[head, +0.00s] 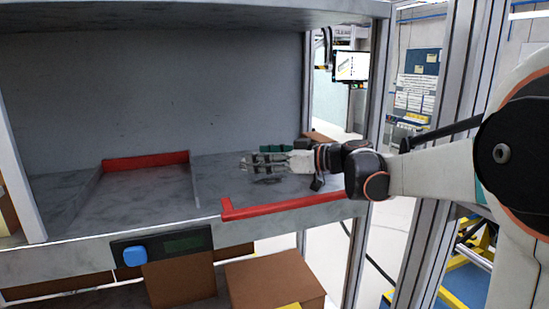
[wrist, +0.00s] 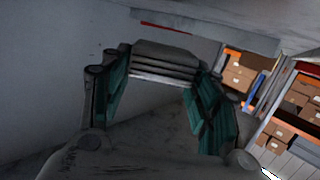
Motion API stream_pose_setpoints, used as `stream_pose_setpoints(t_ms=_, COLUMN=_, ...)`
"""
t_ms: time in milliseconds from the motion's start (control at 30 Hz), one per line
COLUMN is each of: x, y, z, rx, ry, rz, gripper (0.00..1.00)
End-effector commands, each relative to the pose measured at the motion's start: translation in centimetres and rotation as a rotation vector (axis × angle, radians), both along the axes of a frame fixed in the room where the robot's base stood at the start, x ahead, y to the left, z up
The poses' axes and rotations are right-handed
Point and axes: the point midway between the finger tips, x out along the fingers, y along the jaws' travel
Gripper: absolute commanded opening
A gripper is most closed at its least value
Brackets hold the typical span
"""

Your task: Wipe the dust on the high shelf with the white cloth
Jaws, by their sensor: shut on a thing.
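My gripper (head: 256,161) is over the right part of a grey shelf (head: 150,205), near the red front edge strip. It points left, and its teal-padded fingers also show in the wrist view (wrist: 160,85). They are shut on a layered, folded block that looks like the white cloth (wrist: 165,62), grey in the shade. In the head view the cloth is small and partly hidden by the fingers. A dark patch lies under the gripper; I cannot tell whether it is shadow or dust. I cannot tell whether the cloth touches the shelf.
A red strip (head: 290,205) edges the shelf's front right, and another red bar (head: 145,161) stands at the back left. A grey board (head: 180,14) hangs overhead. A metal post (head: 376,110) stands at right. Cardboard boxes (head: 272,283) are below.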

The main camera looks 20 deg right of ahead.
Motion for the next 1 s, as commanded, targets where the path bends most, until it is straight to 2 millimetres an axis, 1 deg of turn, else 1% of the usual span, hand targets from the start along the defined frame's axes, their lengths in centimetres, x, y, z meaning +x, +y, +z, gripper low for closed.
stream_pose_setpoints(t_ms=33, x=-0.1, y=0.8, z=-0.3, rx=0.002, ry=0.003, rz=0.008, gripper=0.29)
stream_pose_setpoints(t_ms=100, x=-0.1, y=1.0, z=-0.3, rx=0.002, ry=0.002, rz=0.007, gripper=0.29)
stream_pose_setpoints(t_ms=367, x=-0.1, y=1.0, z=-0.3, rx=0.002, ry=0.002, rz=0.006, gripper=0.29)
stream_pose_setpoints(t_ms=467, x=-0.1, y=1.0, z=0.0, rx=0.001, ry=0.001, rz=0.005, gripper=0.29)
stream_pose_setpoints(t_ms=1000, x=0.0, y=0.6, z=5.0, rx=0.000, ry=-0.001, rz=0.000, gripper=0.29)
